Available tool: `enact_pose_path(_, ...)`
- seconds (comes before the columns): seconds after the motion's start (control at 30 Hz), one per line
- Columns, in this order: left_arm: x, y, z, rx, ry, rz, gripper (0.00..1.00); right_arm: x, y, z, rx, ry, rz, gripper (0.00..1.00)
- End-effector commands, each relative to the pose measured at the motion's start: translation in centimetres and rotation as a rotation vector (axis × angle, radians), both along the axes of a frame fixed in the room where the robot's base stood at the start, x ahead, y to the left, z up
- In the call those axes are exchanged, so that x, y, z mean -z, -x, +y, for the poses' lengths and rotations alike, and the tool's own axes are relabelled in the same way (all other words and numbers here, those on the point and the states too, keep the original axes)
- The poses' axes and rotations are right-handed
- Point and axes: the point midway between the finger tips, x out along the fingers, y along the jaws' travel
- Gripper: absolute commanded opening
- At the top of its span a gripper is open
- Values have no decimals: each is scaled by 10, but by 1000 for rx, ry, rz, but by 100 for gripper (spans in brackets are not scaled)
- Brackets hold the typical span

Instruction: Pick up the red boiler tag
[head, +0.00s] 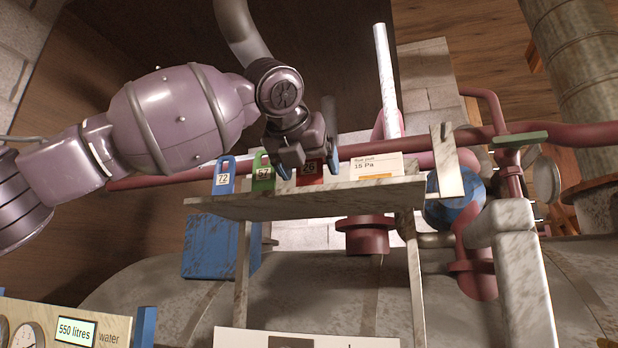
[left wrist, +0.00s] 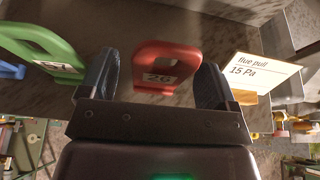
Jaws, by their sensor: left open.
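The red boiler tag (head: 311,180), marked 26, stands on a small speckled shelf (head: 320,204) in the head view. It is partly hidden behind my left gripper (head: 306,168). In the left wrist view the red tag (left wrist: 166,62) shows its looped handle and number. My left gripper (left wrist: 158,72) is open there, with one dark finger on each side of the tag. A gap shows between the tag and each finger. I cannot tell how deep the fingers reach along the tag. My right gripper is not in view.
A green tag (head: 263,175) marked 57 and a blue tag (head: 224,176) marked 72 stand to the left on the shelf. The green tag (left wrist: 45,48) is close beside my left finger. A white "15 Pa" card (head: 385,164) stands to the right. Red pipes (head: 450,138) run behind.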

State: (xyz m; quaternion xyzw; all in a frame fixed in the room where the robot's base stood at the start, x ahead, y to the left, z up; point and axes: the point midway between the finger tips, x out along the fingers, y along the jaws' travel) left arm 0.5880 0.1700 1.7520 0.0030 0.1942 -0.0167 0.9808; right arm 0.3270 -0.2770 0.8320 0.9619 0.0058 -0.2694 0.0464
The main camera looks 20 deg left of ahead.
Motion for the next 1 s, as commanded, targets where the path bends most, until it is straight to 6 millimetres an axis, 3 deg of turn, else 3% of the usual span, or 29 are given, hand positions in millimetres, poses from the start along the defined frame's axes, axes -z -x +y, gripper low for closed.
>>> enact_pose_path(0.2, 8, -21, -1, 0, -1, 1, 83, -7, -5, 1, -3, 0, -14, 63)
enact_pose_path(0.47, 10, -23, 0, 0, -1, 1, 83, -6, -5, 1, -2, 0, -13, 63)
enact_pose_path(0.8, 9, -23, 0, 0, -1, 1, 32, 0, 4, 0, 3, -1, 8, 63)
enact_pose_path(1.0, 9, -23, 0, 0, 0, 1, 30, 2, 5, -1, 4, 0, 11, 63)
